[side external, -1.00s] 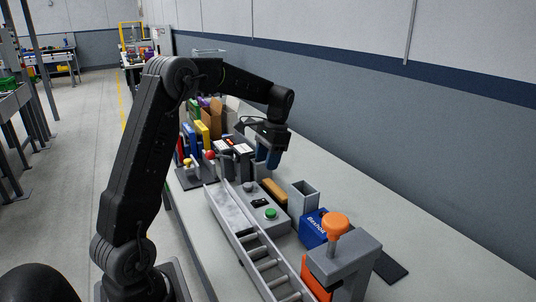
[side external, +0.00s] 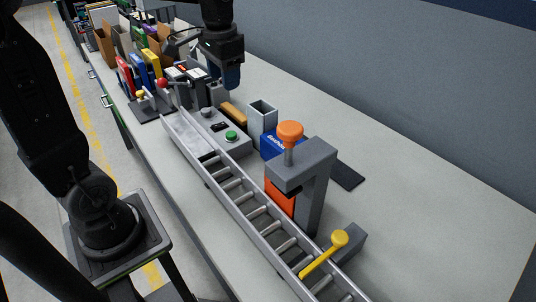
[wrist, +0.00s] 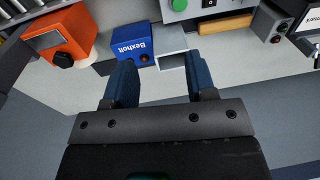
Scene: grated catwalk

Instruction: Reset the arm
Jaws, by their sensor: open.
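My gripper (side external: 232,82) hangs above the bench near the button box, with its dark blue fingers pointing down. In the wrist view my gripper (wrist: 162,82) has its two fingers spread, and nothing is held between them. Beyond the fingertips in that view lie the blue Bexholt box (wrist: 134,42) and the grey open-topped holder (wrist: 173,38). My gripper appears clear of both. The task names no object.
A roller conveyor (side external: 247,203) runs along the bench. Nearby stand a green-button box (side external: 218,133), a grey press with an orange knob (side external: 289,131) and a yellow lever (side external: 328,252). Colored binders (side external: 138,72) stand farther back. The bench's right side (side external: 420,190) is clear.

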